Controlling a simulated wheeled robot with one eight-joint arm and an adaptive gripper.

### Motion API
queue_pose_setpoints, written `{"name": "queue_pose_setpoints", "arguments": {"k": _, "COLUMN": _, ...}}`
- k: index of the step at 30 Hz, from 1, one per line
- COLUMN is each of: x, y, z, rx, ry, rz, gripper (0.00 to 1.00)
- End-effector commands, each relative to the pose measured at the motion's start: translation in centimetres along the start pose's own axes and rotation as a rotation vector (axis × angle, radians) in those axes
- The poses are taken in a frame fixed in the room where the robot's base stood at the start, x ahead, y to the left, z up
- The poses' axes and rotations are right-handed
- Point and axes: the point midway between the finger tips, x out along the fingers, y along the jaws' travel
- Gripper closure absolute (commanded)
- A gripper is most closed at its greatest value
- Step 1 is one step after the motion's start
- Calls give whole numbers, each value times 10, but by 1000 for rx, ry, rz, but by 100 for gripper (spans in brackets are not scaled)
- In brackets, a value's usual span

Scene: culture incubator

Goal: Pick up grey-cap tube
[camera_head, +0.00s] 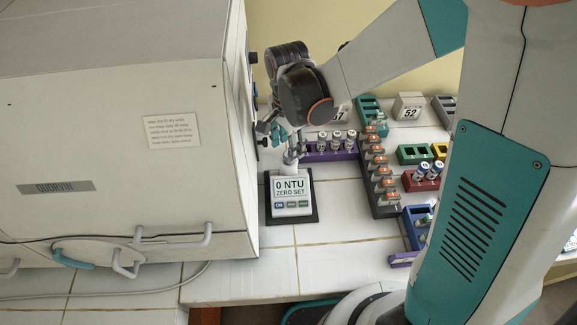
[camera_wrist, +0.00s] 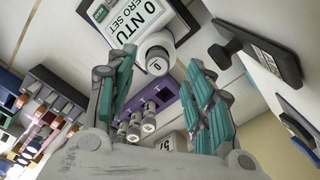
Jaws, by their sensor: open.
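A tube with a grey-white cap marked 0 (camera_wrist: 157,62) shows in the wrist view beside the display unit reading "0 NTU ZERO SET" (camera_head: 291,187). My gripper (camera_wrist: 161,76) is open, its teal fingers on either side of this cap; I cannot tell whether they touch it. In the head view my gripper (camera_head: 287,150) is just behind the display unit and partly hides the tube there.
A large cream incubator (camera_head: 110,130) stands close on the left. A dark rack of orange-capped tubes (camera_head: 376,170) and a red rack (camera_head: 420,184) stand to the right. Blocks marked 57 and 52 (camera_head: 409,107) are at the back. The tiles right of the display unit are clear.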

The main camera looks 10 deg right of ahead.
Motion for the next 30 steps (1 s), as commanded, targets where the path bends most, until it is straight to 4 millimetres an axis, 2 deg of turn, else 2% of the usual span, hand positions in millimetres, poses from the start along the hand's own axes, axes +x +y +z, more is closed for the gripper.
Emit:
{"name": "queue_pose_setpoints", "arguments": {"k": 1, "x": 11, "y": 1, "z": 0, "rx": 0, "ry": 0, "rz": 0, "gripper": 52}}
{"name": "queue_pose_setpoints", "arguments": {"k": 6, "x": 34, "y": 3, "z": -1, "rx": 0, "ry": 0, "rz": 0, "gripper": 52}}
{"name": "queue_pose_setpoints", "arguments": {"k": 15, "x": 38, "y": 3, "z": -1, "rx": 0, "ry": 0, "rz": 0, "gripper": 52}}
{"name": "queue_pose_setpoints", "arguments": {"k": 21, "x": 37, "y": 3, "z": -1, "rx": 0, "ry": 0, "rz": 0, "gripper": 98}}
{"name": "queue_pose_setpoints", "arguments": {"k": 30, "x": 37, "y": 3, "z": -1, "rx": 0, "ry": 0, "rz": 0, "gripper": 100}}
